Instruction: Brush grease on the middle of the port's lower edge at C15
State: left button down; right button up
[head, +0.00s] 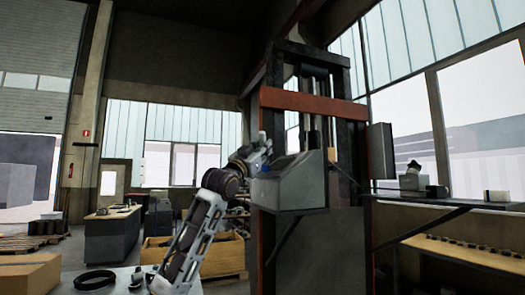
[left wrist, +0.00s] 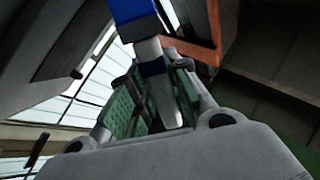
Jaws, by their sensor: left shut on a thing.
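My left arm rises from the lower left in the head view, and its gripper (head: 260,155) is up beside a grey box-like housing (head: 292,186) on the press frame. In the left wrist view the gripper (left wrist: 155,108) is shut on a pale tool with blue parts (left wrist: 164,98), seemingly the brush. Its blue end (left wrist: 135,12) reaches the top of the picture. I cannot tell whether it touches anything. I cannot make out the port, its lower edge or a C15 label. My right gripper is not in view.
The tall dark press frame with an orange crossbeam (head: 312,103) stands close by the gripper. A shelf (head: 455,202) with small items is at the right, above a wooden rack (head: 470,255). A table (head: 122,280) with a black ring (head: 94,280) is at the lower left.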

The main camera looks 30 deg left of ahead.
pick_arm(q)
jog(key=shift+s+d, duration=0.1)
jog(key=shift+s+d+b, duration=0.45)
jog(key=shift+s+d, duration=0.5)
jog(key=shift+d, duration=0.3)
jog(key=s+d, duration=0.2)
jog(key=shift+s+d+f+b, duration=0.1)
jog(key=shift+d+b, duration=0.2)
jog(key=shift+b, duration=0.1)
dwell(0.5)
jog(key=shift+s+d, duration=1.05)
jog(key=shift+d, duration=0.2)
